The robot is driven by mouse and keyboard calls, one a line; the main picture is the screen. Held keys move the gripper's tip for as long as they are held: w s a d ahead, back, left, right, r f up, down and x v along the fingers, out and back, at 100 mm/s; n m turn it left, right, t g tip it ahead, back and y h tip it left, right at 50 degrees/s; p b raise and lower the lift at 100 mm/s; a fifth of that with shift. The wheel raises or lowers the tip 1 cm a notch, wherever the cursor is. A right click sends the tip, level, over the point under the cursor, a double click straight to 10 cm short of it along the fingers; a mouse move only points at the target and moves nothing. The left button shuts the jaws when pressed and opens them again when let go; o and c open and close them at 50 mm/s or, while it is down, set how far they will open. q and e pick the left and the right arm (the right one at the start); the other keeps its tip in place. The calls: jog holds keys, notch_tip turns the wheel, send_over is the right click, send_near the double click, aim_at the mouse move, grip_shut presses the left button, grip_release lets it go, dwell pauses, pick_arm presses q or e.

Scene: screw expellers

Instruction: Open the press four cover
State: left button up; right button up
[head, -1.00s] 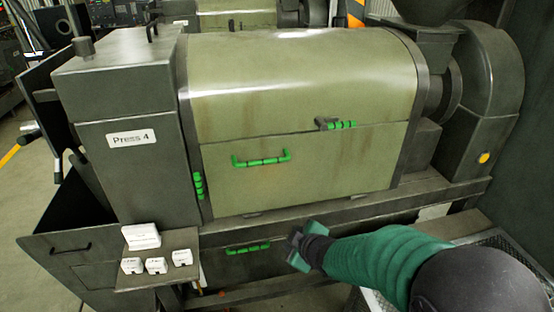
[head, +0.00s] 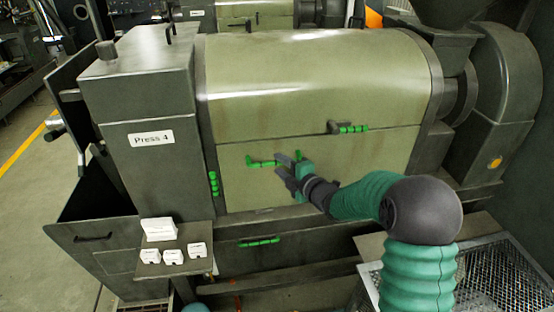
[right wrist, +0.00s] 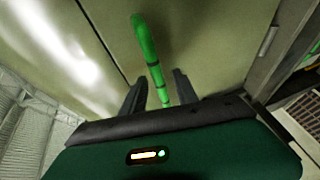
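Press 4 fills the head view, with its name on a white label (head: 151,139). Its pale green cover (head: 310,85) is shut, with a lower front panel (head: 350,160) beneath it. A green U-shaped handle (head: 262,163) is on the lower panel. My right gripper (head: 287,160) is at the right part of this handle and hides some of it. In the right wrist view the green handle (right wrist: 150,52) runs between the two dark, parted fingers of my right gripper (right wrist: 159,88). I cannot tell whether they touch it.
A green-marked latch (head: 350,128) sits on the cover seam, and another green grip (head: 213,184) is at the panel's left edge. A lower green handle (head: 260,241) is below. A small shelf (head: 175,268) with white boxes juts out at left.

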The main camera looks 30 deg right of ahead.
jog(key=shift+x, duration=1.3)
grip_shut()
jog(key=shift+s, duration=0.1)
jog(key=shift+f, duration=0.1)
